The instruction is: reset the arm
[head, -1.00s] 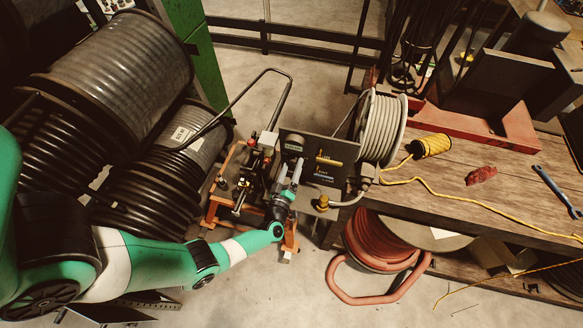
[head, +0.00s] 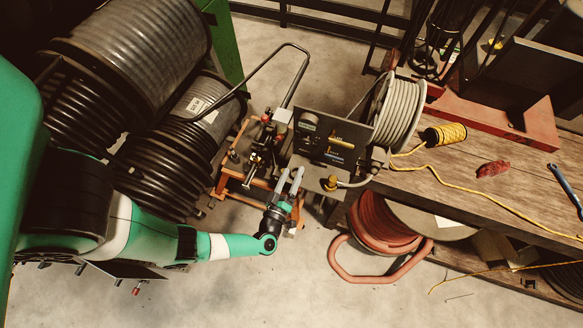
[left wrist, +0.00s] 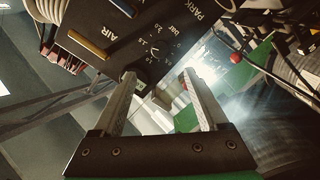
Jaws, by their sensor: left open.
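My left gripper (head: 290,181) is open and empty in the head view, in front of the hose crimper. Its two pale fingers also show spread apart in the left wrist view (left wrist: 158,85). In the left wrist view the panel (left wrist: 110,30) with white lettering lies beyond the fingers. A dark round knob sits close behind the left finger there; I cannot tell whether they touch. My right gripper is in neither view.
Large black hose reels (head: 130,65) stand at the left. A red hose coil (head: 375,235) lies below.

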